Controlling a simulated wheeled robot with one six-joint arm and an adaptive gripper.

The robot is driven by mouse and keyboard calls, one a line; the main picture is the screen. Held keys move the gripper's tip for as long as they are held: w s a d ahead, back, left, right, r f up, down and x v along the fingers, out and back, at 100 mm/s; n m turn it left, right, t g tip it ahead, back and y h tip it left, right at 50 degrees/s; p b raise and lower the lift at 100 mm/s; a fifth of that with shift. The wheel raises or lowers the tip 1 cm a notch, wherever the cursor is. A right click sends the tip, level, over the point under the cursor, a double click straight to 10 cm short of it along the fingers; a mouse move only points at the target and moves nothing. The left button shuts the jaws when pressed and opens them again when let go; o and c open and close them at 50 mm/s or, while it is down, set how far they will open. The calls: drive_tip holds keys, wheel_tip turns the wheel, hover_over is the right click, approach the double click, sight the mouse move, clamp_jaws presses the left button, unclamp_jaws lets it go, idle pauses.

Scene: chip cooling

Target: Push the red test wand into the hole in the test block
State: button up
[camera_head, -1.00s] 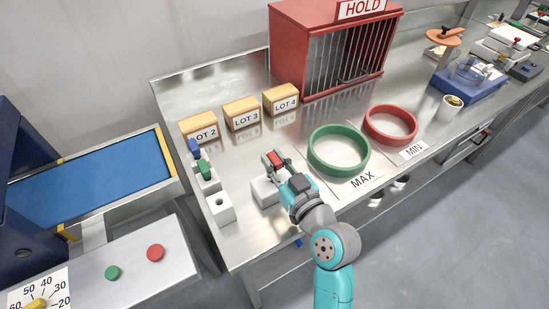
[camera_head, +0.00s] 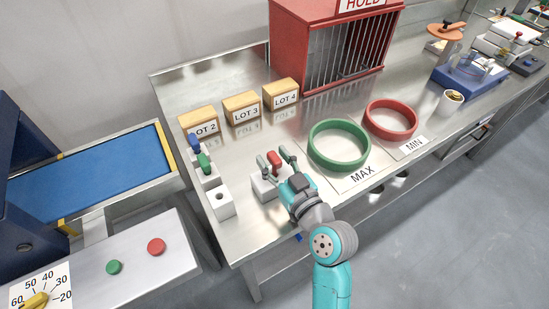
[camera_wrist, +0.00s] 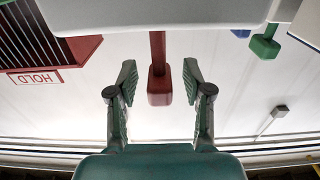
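The red test wand (camera_head: 274,161) stands upright with its lower end in a white block (camera_head: 262,188) near the table's front edge. In the wrist view its red handle (camera_wrist: 159,88) and a length of narrower red shaft show outside the white block (camera_wrist: 160,14). My gripper (camera_head: 274,159) is open, with one finger on each side of the handle. In the wrist view there is a gap between the handle and each finger of my gripper (camera_wrist: 156,85). The shaft's end inside the block is hidden.
Left of it is a white block with an empty round hole (camera_head: 221,203). Behind that block stand a green wand (camera_head: 204,163) and a blue wand (camera_head: 194,145) in white blocks. A green ring (camera_head: 339,145) lies to the right. Lot boxes (camera_head: 241,108) stand behind.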

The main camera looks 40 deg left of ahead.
drive_tip(key=v, duration=1.2)
idle(0.5)
drive_tip(key=s+d+f+m+t+h, duration=0.3)
drive_tip(key=d+f+m+h, duration=0.3)
drive_tip(key=d, duration=0.5)
drive_tip(key=s+d+f+m+t+h, duration=0.3)
drive_tip(key=d+f+m+t+h, duration=0.1)
drive_tip(key=d+f, duration=0.5)
drive_tip(key=s+d+r+m+h, duration=0.1)
drive_tip(key=s+d+r+h, duration=0.1)
drive_tip(key=s+d, duration=0.5)
drive_tip(key=s+d+r+m+h, duration=0.2)
drive_tip(key=s+d+h, duration=0.2)
drive_tip(key=s, duration=0.9)
drive_tip(key=d, duration=0.2)
drive_tip(key=shift+d+r+t+h, duration=0.2)
drive_tip(key=shift+d+t+h, duration=0.1)
drive_tip(key=shift+d+t, duration=0.1)
